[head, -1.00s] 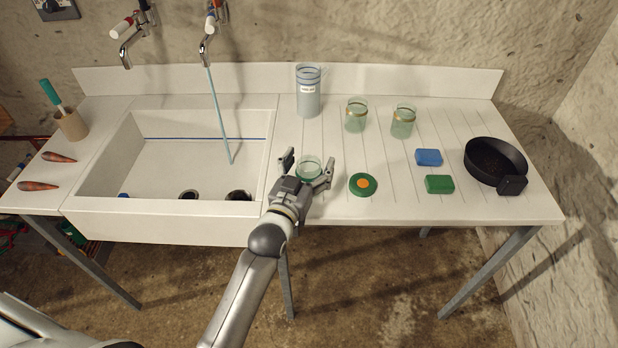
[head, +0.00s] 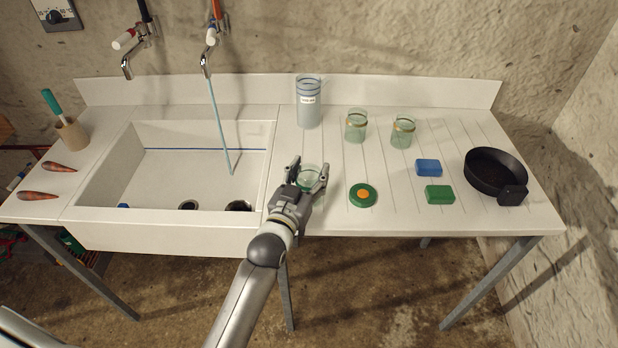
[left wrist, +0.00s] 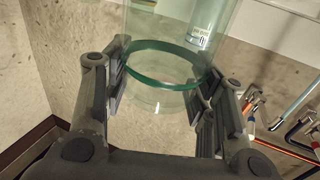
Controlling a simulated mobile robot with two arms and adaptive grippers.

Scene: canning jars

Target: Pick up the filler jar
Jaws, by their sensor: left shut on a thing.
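A clear greenish glass jar (head: 311,175) stands at the front of the ribbed drainboard, just right of the sink. My left gripper (head: 308,177) has its fingers closed on both sides of it. In the left wrist view the same glass jar (left wrist: 165,66) shows a thick green ring between the finger pads. A taller labelled jar (head: 308,108) with bluish-grey contents stands at the back; its label is too small to read. It also shows beyond the held glass in the wrist view (left wrist: 200,28). My right gripper is not in view.
Two smaller glass jars (head: 356,127) (head: 402,133) stand behind and to the right. A green lid with an orange centre (head: 363,195), a blue block (head: 428,167), a green block (head: 440,194) and a black pan (head: 496,171) lie right. The sink (head: 200,218) is left.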

